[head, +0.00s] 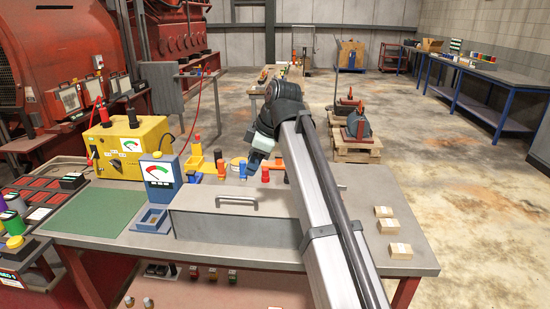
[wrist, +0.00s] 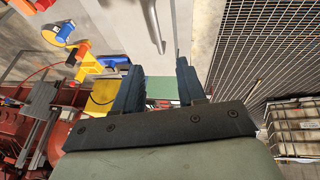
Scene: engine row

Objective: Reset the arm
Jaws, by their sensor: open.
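My gripper (head: 255,160) is partly hidden behind my arm in the head view. It hangs tilted above the back of the workbench (head: 415,262), behind the grey box with a handle (head: 225,215). In the wrist view, the two dark fingers of my gripper (wrist: 158,72) stand apart with nothing held between them. The box's handle (wrist: 153,25) shows just beyond the fingers. My arm crosses the right half of the bench in the head view and hides part of its surface.
A yellow meter box (head: 130,148) and a blue meter (head: 160,180) stand left on the bench. Small orange and blue pieces (head: 265,172) are close to my gripper. Several wooden blocks (head: 388,226) lie at the right.

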